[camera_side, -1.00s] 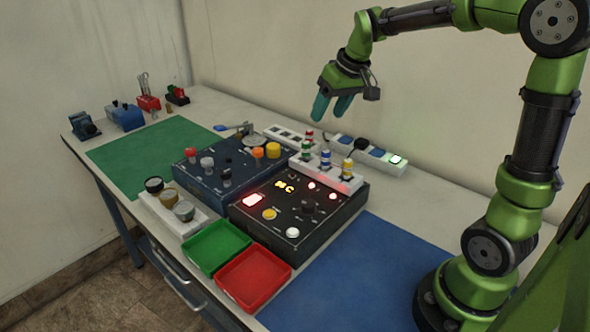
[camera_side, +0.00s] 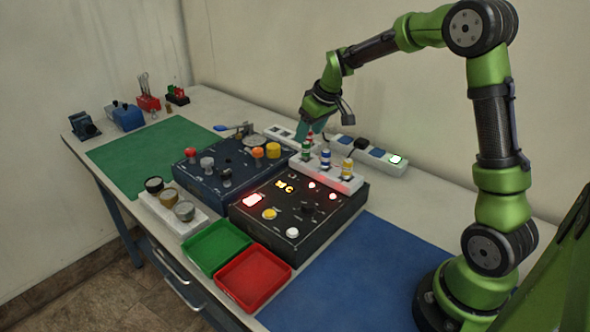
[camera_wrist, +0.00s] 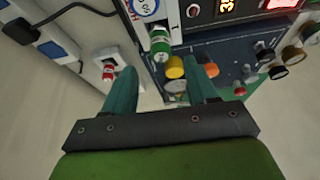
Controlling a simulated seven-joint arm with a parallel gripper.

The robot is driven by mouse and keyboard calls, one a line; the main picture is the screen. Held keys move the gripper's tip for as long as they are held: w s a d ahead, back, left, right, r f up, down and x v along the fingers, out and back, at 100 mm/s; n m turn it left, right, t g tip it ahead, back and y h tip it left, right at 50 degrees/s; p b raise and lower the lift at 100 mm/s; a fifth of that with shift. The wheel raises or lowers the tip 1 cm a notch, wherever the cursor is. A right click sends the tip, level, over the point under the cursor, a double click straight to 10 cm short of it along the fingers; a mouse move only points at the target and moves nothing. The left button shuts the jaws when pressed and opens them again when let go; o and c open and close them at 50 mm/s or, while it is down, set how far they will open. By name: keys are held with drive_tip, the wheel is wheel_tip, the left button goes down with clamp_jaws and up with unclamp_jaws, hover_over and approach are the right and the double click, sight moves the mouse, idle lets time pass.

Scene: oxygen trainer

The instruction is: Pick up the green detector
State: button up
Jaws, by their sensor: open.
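The green detector (camera_side: 306,150) is a small upright cylinder with green and white bands. It stands at the left end of a white rack (camera_side: 334,180). In the wrist view the green detector (camera_wrist: 160,46) appears just beyond the gap between the fingers, nearer the top of the picture. My gripper (camera_side: 311,130) is open and empty, with teal fingers pointing down, above and behind the detector in the side view. The open fingers (camera_wrist: 162,84) also show in the wrist view, apart from the detector. In the side view they partly hide the area behind it.
A blue-banded detector (camera_side: 325,160) and a yellow-banded one (camera_side: 347,168) share the rack. A red-banded piece (camera_wrist: 108,70) stands close to the left finger in the wrist view. A black control box (camera_side: 300,215) and a blue box (camera_side: 225,160) are nearby. The blue mat (camera_side: 360,275) is clear.

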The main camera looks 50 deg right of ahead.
sight(307, 143)
drive_tip(key=x, duration=0.4)
drive_tip(key=shift+s+a+f, duration=0.15)
drive_tip(key=shift+s+f, duration=0.2)
drive_tip(key=shift+w+f, duration=0.2)
drive_tip(key=shift+f, duration=0.2)
clamp_jaws()
